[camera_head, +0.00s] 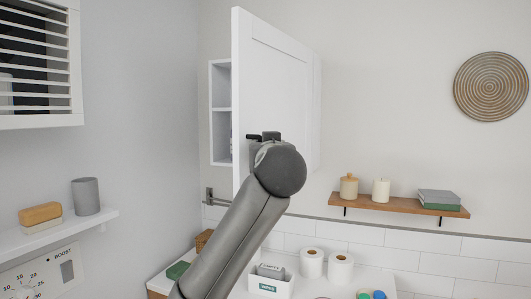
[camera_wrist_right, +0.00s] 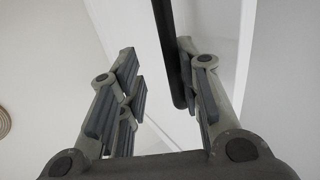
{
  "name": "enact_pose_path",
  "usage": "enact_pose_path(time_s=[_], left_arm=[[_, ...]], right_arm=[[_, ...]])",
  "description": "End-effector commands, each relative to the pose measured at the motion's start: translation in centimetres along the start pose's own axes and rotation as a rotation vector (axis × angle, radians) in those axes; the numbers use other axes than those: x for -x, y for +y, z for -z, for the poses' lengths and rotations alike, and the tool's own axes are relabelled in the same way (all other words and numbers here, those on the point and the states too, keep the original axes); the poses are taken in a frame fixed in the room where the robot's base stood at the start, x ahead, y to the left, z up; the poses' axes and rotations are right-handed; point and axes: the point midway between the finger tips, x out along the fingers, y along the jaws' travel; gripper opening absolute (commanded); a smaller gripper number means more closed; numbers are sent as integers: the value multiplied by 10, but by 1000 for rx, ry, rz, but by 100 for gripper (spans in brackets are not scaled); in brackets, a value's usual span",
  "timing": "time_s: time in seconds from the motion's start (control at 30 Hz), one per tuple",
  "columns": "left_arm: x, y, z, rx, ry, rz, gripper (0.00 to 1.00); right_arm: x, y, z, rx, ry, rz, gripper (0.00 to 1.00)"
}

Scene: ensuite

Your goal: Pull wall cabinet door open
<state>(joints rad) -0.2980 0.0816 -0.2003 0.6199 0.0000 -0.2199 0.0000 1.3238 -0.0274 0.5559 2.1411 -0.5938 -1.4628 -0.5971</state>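The white wall cabinet (camera_head: 221,112) hangs near the corner in the head view. Its door (camera_head: 280,85) stands open, its left edge swung out from the wall, with the shelves showing at the left. My right arm reaches up from below, and its wrist hides most of the right gripper (camera_head: 264,138) and part of the door. In the right wrist view the gripper (camera_wrist_right: 165,95) has its fingers apart. A dark bar-like handle (camera_wrist_right: 168,45) on the white door (camera_wrist_right: 125,30) runs between them, closer to the right finger. My left gripper is not in view.
A wooden shelf (camera_head: 400,205) with jars and stacked boxes is on the wall to the right. Below are toilet rolls (camera_head: 340,268) and a white box (camera_head: 268,284). A white shelf (camera_head: 60,233) with a grey cup (camera_head: 86,196) is at left.

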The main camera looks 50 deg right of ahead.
Motion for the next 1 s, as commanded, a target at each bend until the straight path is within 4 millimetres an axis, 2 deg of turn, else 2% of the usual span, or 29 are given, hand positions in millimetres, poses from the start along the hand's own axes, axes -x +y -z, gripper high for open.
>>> enact_pose_path(time_s=[0.03, 0.27, 0.7, 0.83, 1.0], left_arm=[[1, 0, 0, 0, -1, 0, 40], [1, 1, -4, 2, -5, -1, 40], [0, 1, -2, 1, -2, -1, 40], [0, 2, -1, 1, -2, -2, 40], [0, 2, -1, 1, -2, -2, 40]], right_arm=[[2, 0, 8, -4, 22, 0, 32], [11, 0, 8, -4, 23, 0, 32], [93, 0, 1, -3, 8, 1, 32], [108, 0, 0, -2, 4, 1, 32], [116, 0, -1, 0, 0, 0, 32]])
